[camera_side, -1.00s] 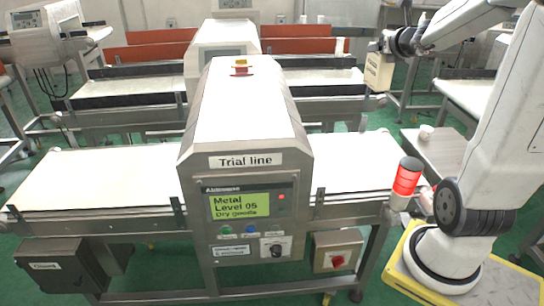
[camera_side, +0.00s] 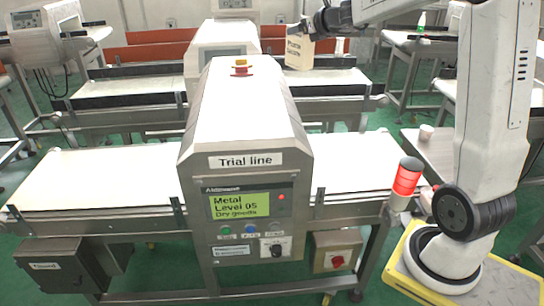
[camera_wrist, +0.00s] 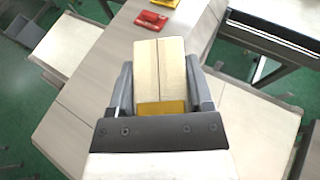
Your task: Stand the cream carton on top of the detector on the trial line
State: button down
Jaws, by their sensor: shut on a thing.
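The cream carton (camera_side: 299,53) is held upright in the air in the side view, with dark print on its face. My gripper (camera_side: 311,33) is shut on it from above. In the wrist view the carton (camera_wrist: 161,72) sits between both fingers of my gripper (camera_wrist: 160,95). The detector (camera_side: 245,115) on the trial line stands in the middle of the side view, with a "Trial line" label and a lit green display. In the side view the carton appears right of and beyond that top.
A red-lit beacon (camera_side: 406,178) stands at the right end of the trial belt (camera_side: 95,177). A second detector (camera_side: 222,42) and line stand behind. The belt is bare.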

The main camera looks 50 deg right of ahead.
jog(key=w+a+n+y, duration=0.2)
jog(key=w+a+y, duration=0.1)
jog(key=w+a, duration=0.5)
jog(key=shift+w+n, duration=0.3)
jog(key=shift+w, duration=0.1)
jog(key=shift+f, duration=0.3)
notch_tip(320, 180, down, 6)
jog(key=shift+f, duration=0.2)
jog(key=shift+f, duration=0.65)
dwell(0.7)
grip_release()
jog(key=shift+s, duration=0.15)
jog(key=v, duration=0.7)
jog(key=shift+s, duration=0.3)
jog(key=shift+d+r, duration=0.1)
jog(key=shift+r, duration=0.05)
